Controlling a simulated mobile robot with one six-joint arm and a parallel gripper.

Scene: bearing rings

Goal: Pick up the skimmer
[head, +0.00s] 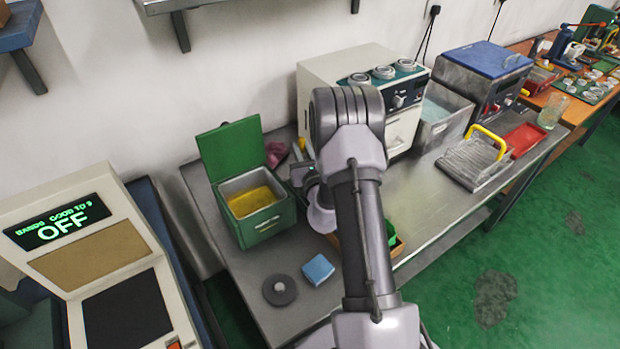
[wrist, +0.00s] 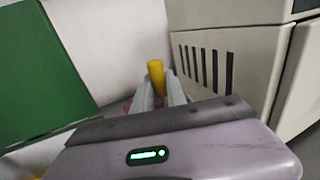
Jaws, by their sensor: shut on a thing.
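My gripper (wrist: 159,93) is shut on a yellow handle, which I take to be the skimmer (wrist: 156,72). The handle's rounded top stands up past the fingertips in the wrist view. In the head view a small bit of yellow shows just left of my arm, by the back of the bench. My arm and gripper hide the rest of the skimmer, so I cannot tell whether its lower end touches anything.
A green box (head: 267,231) with an open lid and yellow contents stands left of my gripper. A pink cloth (head: 276,152) lies behind it. A white machine (head: 333,73) stands close on the right. A blue block (head: 318,269) and grey disc (head: 279,290) lie in front.

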